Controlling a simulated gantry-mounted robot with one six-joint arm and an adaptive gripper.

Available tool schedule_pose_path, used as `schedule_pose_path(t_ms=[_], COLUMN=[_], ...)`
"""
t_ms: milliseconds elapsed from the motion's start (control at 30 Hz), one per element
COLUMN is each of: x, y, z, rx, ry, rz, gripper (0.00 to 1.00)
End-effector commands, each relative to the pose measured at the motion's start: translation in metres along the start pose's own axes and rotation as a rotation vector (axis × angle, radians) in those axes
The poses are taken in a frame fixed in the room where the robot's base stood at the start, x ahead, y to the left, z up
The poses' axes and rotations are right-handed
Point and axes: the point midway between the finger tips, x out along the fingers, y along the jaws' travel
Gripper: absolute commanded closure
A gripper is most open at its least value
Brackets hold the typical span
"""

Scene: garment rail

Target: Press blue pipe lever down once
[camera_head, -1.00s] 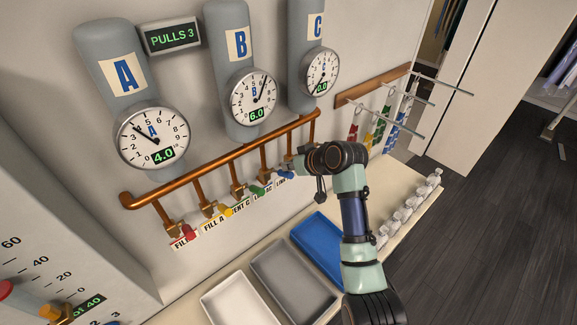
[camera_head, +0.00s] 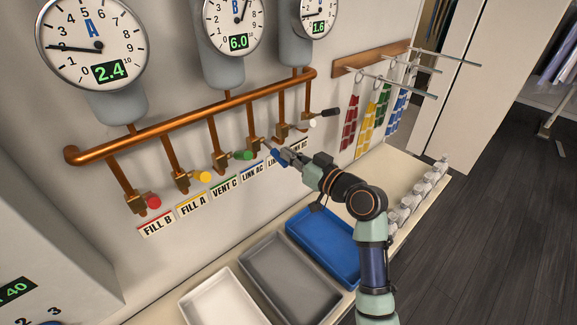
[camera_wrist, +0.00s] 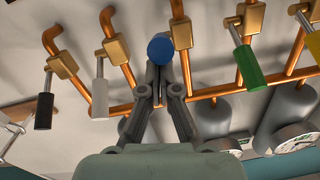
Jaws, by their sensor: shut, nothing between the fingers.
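The blue lever (camera_head: 278,156) sits on a brass valve of the copper pipework, above the label LINK AC. In the wrist view its blue round end (camera_wrist: 160,49) is straight ahead of my gripper (camera_wrist: 159,82). My gripper is shut and empty, its fingertips right at the lever's end; I cannot tell whether they touch it. In the head view my gripper (camera_head: 294,156) is just right of the lever and partly hides the labels there. Dial A (camera_head: 93,44) reads 2.4, dial B (camera_head: 233,22) 6.0 and dial C (camera_head: 317,14) 1.6.
Red (camera_head: 153,201), yellow (camera_head: 204,177) and green (camera_head: 242,155) levers are to the left; white (camera_head: 308,123) and black (camera_head: 331,112) levers are to the right. White, grey and blue (camera_head: 322,246) trays lie below on the counter. Coloured tags hang at right.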

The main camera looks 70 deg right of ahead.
Motion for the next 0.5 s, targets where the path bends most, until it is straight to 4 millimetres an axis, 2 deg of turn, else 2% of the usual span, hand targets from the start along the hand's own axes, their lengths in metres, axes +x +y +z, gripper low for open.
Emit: schedule_pose_path(t_ms=[33,267,467,500], x=[0.0,0.0,-0.004,-0.015], y=[-0.001,-0.003,-0.011,-0.008], z=[-0.006,-0.014,-0.054,-0.044], rx=[-0.001,-0.002,-0.004,-0.002], ry=[-0.001,-0.003,-0.001,-0.001], rz=[-0.001,-0.001,-0.01,-0.007], gripper=[1.0,1.0,1.0,1.0])
